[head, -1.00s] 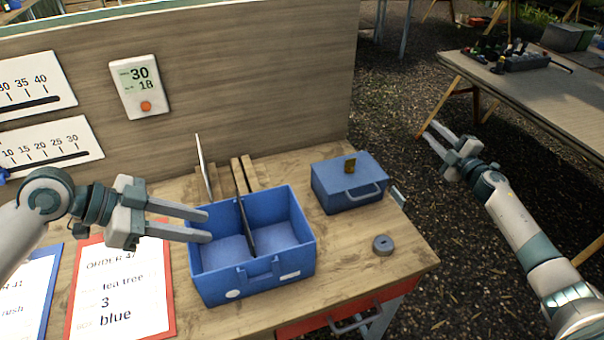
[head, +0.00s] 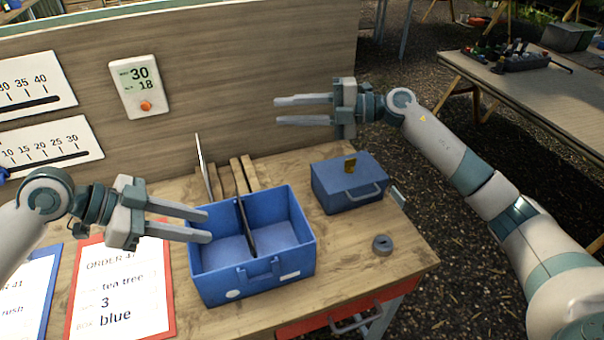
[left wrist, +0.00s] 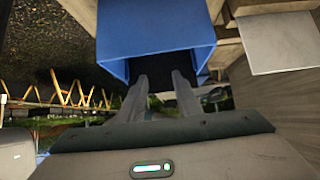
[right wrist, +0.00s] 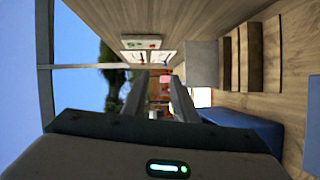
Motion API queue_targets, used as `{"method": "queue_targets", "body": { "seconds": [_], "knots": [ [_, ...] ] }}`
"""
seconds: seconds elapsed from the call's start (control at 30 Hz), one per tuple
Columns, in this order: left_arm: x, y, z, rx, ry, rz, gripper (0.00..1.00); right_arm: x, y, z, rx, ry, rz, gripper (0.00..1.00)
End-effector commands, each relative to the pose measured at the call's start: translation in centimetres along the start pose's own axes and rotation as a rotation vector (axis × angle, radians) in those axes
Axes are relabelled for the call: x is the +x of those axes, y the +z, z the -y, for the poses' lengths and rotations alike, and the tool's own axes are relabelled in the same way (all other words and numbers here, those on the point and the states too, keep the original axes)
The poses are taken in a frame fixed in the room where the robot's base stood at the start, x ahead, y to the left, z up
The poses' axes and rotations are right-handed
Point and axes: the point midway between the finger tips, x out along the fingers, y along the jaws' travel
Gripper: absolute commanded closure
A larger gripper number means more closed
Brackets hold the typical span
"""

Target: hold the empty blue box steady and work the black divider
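The blue box (head: 275,284) stands open and empty on the wooden bench. The black divider (head: 246,228) stands upright across its middle, parting it into two compartments. My left gripper (head: 211,225) is open at the box's left side, with its fingertips at the left rim. In the left wrist view the blue box (left wrist: 160,25) is straight ahead of the spread fingers (left wrist: 161,76); I cannot tell whether they touch it. My right gripper (head: 276,111) is open and empty, above and behind the box in the head view. Its spread fingers also show in the right wrist view (right wrist: 158,82).
A closed blue case (head: 340,197) with a handle stands right of the box. A grey ring (head: 382,245) lies in front of it. Slotted wooden blocks (head: 243,172) and a white panel (head: 203,168) stand behind the box. A red-edged order card (head: 120,295) lies left. A back board (head: 240,70) rises behind.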

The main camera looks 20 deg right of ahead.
Motion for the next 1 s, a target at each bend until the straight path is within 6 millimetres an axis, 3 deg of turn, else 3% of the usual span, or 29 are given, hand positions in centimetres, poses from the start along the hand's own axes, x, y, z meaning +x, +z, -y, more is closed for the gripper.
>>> {"method": "queue_targets", "body": {
  "seconds": [0.1, 0.2, 0.33, 0.5, 0.7, 1.0],
  "knots": [
    [0.0, 0.0, 0.0, 0.0, 0.0, 0.0, 0.69, 3.0, -4.5, -0.5, -0.046, -0.121, -0.129, 0.74],
    [0.0, 0.0, 0.0, 0.0, 0.0, 0.0, 0.69, 4.6, -7.8, -0.1, -0.081, -0.239, -0.219, 0.74],
    [0.0, 0.0, 0.0, 0.0, 0.0, 0.0, 0.69, 5.7, -11.6, 0.9, -0.131, -0.407, -0.311, 0.74],
    [0.0, 0.0, 0.0, 0.0, 0.0, 0.0, 0.69, 5.6, -15.3, 2.7, -0.201, -0.646, -0.386, 0.74],
    [0.0, 0.0, 0.0, 0.0, 0.0, 0.0, 0.69, 3.5, -17.5, 4.7, -0.289, -0.947, -0.402, 0.74],
    [0.0, 0.0, 0.0, 0.0, 0.0, 0.0, 0.69, -1.4, -17.4, 5.8, -0.407, -1.338, -0.302, 0.74]
  ]
}}
